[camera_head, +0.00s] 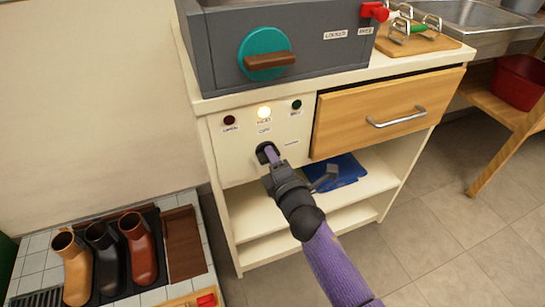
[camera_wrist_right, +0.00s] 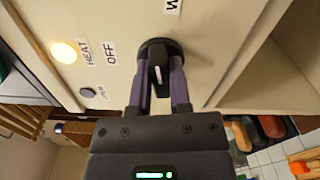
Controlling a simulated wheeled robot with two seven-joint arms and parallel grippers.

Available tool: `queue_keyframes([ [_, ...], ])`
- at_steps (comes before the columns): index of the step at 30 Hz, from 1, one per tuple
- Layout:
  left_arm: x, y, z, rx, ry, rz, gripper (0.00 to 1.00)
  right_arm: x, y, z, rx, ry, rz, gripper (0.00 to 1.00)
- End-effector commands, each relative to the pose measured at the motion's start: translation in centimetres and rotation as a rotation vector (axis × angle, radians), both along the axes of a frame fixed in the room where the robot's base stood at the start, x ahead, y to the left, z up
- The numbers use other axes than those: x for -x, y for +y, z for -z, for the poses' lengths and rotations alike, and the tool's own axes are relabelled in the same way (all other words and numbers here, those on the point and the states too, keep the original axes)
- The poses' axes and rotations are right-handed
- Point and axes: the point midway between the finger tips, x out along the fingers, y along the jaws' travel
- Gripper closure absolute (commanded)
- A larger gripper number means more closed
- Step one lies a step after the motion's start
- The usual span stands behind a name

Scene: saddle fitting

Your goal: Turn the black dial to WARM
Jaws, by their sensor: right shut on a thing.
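The black dial (camera_head: 262,152) sits on the cream front panel under the OFF label (camera_head: 264,130). My right gripper (camera_head: 271,160) is shut on the dial. In the right wrist view its two purple fingers hold the sides of the dial (camera_wrist_right: 157,48). A white mark shows on the dial's grip, lying along the panel's left-right direction. The WARM label (camera_head: 291,143) is right of the dial, too small to read in the head view; only its W (camera_wrist_right: 172,7) shows in the wrist view. I cannot tell which end of the grip is the pointer. My left gripper is not in view.
The middle lamp (camera_head: 264,112) glows yellow above HEAT; the lamps (camera_head: 229,120) and (camera_head: 296,104) beside it are dark. Right of the panel is a wooden drawer (camera_head: 385,115). Below are open shelves with a blue item (camera_head: 345,170). Boots (camera_head: 140,247) stand at lower left.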

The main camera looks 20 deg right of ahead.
Motion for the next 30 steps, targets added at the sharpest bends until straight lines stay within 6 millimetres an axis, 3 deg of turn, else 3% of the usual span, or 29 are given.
queue_keyframes([
  [12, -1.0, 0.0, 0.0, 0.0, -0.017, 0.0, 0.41, 0.0, 0.0, 0.1, -0.188, 0.006, 0.001, 1.0],
  [30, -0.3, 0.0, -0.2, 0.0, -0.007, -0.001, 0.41, 0.0, -0.1, 0.1, -0.223, 0.008, 0.001, 1.0],
])
